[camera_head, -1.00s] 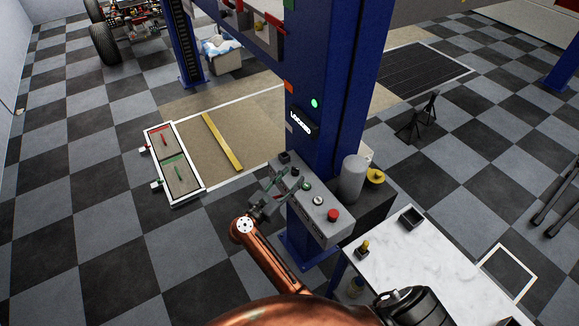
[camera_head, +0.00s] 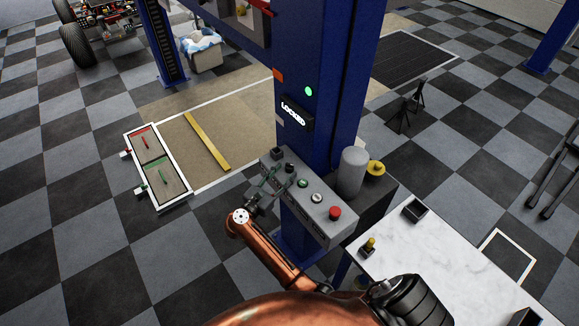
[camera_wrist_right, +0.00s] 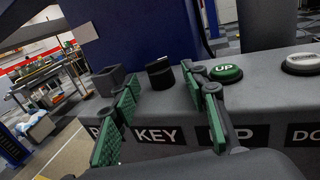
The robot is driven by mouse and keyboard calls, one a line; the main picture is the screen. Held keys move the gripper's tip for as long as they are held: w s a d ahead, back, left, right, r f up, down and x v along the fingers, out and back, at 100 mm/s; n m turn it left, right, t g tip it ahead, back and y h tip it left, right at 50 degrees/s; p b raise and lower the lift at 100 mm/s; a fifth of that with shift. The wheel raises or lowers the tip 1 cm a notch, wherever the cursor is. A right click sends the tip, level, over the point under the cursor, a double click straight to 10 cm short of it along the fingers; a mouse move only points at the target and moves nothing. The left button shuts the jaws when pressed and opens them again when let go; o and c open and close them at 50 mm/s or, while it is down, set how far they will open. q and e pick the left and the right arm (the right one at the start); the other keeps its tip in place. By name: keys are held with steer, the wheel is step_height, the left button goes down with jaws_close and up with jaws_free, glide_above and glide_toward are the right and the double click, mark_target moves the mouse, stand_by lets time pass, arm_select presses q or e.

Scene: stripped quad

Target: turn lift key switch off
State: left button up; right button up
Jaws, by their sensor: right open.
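The key switch is a short black cylinder (camera_wrist_right: 160,73) on the grey control box, above the KEY label in the wrist view. In the head view the key switch (camera_head: 290,168) sits near the box's far end. My right gripper (camera_head: 274,179) is at the box's left edge, beside the switch. In the wrist view the open right gripper (camera_wrist_right: 160,88) has green-padded fingers on either side of the switch, with nothing held. Contact with the switch cannot be told. The key's setting is too small to tell. My left gripper is not in view.
The control box (camera_head: 318,212) is on the blue lift post (camera_head: 325,80), with a LOCKED sign (camera_head: 294,113) and green light. A green UP button (camera_wrist_right: 226,72) is close to the right finger. A white button (camera_wrist_right: 302,64) and red button (camera_head: 335,212) lie further along. A marble-topped table (camera_head: 440,255) stands at right.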

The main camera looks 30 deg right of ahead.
mark_target(288, 170)
steer(key=shift+p+x, duration=0.3)
steer(key=shift+x, duration=1.75)
steer(key=shift+c, duration=0.5)
jaws_close()
steer(key=shift+f+t, duration=0.1)
steer(key=shift+t, duration=0.2)
steer(key=shift+s+n+t+y+p, duration=0.1)
steer(key=shift+n+t+y+p, duration=0.7)
steer(key=shift+n+t, duration=0.35)
steer(key=shift+n+t+y, duration=0.35)
steer(key=shift+t+y, duration=0.15)
steer(key=shift+t, duration=0.25)
